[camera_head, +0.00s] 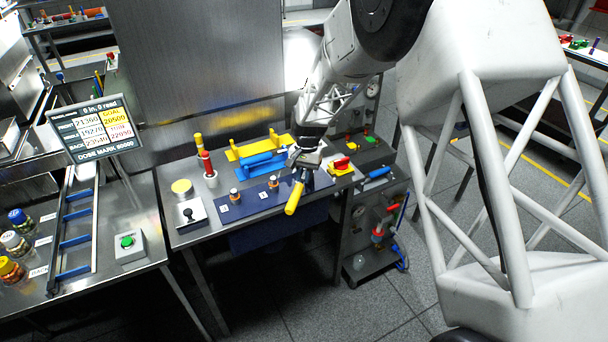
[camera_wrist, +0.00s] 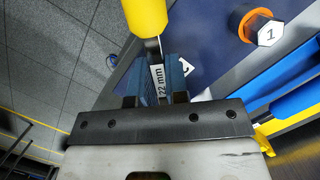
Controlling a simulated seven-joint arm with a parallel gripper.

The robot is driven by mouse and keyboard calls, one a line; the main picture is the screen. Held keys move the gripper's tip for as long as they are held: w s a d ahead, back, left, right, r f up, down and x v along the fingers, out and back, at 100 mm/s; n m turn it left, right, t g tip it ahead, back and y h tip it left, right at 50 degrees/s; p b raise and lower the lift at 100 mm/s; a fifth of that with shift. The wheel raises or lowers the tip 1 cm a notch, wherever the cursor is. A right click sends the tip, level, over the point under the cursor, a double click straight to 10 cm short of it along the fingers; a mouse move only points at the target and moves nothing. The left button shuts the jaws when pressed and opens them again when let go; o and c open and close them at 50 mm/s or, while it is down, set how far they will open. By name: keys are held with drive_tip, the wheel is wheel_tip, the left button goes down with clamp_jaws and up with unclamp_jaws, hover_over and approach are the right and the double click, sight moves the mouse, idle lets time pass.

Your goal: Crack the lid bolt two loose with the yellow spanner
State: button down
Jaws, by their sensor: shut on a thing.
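The yellow spanner has a yellow handle (camera_head: 294,198) that points down and forward from my gripper (camera_head: 303,172) in the head view. In the wrist view, its handle (camera_wrist: 145,14) lies at the top, and its metal part marked "22 mm" sits between the blue fingers of my gripper (camera_wrist: 157,80), which is shut on it. The blue lid plate (camera_head: 252,199) carries visible orange-collared bolts, a left one (camera_head: 234,195) and a right one (camera_head: 273,182). The wrist view shows a bolt (camera_wrist: 260,27) with a "1". A partly covered "2" mark lies beside my fingers. The spanner's jaw is hidden.
A red-handled tool (camera_head: 208,167) stands in a holder at the back left. A blue cylinder (camera_head: 262,165) and a yellow rack (camera_head: 260,147) lie behind the plate. The floor in front is clear.

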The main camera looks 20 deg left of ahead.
drive_tip(key=shift+w+x, duration=0.25)
drive_tip(key=shift+x, duration=0.75)
drive_tip(key=shift+f, duration=0.1)
idle(0.3)
drive_tip(key=shift+d+n+h, duration=0.3)
drive_tip(key=shift+d+n, duration=0.35)
drive_tip(key=shift+n, duration=0.55)
drive_tip(key=shift+w+d, duration=0.1)
drive_tip(key=shift+w+d+n, duration=0.2)
drive_tip(key=shift+d+n, duration=0.35)
drive_tip(key=shift+n, duration=0.75)
drive_tip(key=shift+h, duration=0.3)
drive_tip(key=shift+w+d+n, duration=0.1)
drive_tip(key=shift+d+n, duration=0.05)
drive_tip(key=shift+n, duration=0.15)
